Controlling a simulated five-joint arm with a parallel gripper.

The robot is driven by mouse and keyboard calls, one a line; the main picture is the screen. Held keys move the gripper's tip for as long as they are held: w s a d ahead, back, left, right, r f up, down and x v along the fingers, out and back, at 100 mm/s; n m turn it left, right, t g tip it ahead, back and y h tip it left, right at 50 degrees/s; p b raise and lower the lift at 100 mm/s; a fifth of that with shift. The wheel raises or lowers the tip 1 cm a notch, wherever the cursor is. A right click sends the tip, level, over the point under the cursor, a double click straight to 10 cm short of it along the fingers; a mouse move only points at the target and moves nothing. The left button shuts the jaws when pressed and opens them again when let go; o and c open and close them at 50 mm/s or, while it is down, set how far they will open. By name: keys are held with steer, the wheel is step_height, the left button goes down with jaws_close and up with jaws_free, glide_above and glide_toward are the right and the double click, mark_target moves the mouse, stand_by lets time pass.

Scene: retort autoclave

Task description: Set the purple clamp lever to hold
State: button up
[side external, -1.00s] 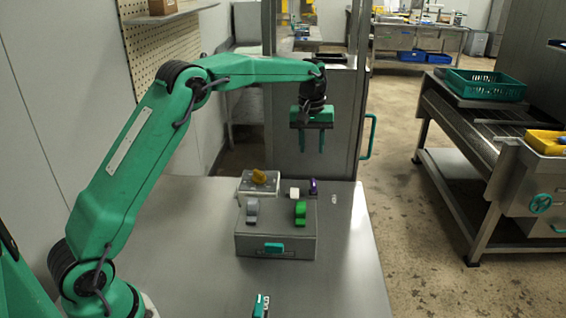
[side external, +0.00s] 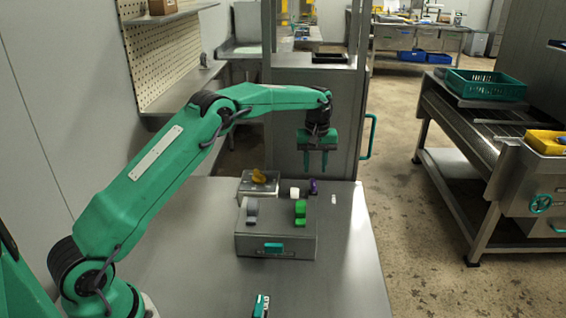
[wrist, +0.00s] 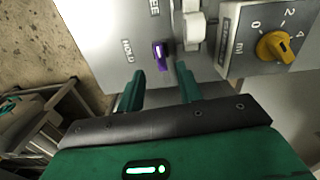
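The purple clamp lever (side external: 314,187) is small and stands at the back right of the grey control box on the bench. In the wrist view the purple lever (wrist: 160,54) lies just beyond my fingertips, with the lettering HOLD (wrist: 127,50) to its left and lettering ending in EE (wrist: 154,8) above it. My gripper (side external: 316,167) points down above the lever, apart from it. Its two fingers are spread with nothing between them, and they also show in the wrist view (wrist: 158,78). The lever's base is too small to make out.
A white lever (side external: 294,192) stands close beside the purple one. A green lever (side external: 300,209) and a grey lever (side external: 252,211) stand in front on the box (side external: 275,243). A yellow dial knob (side external: 259,176) is behind left. The bench's right side is mostly clear.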

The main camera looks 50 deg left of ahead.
mark_target(314, 183)
steer(key=shift+f, duration=3)
jaws_close()
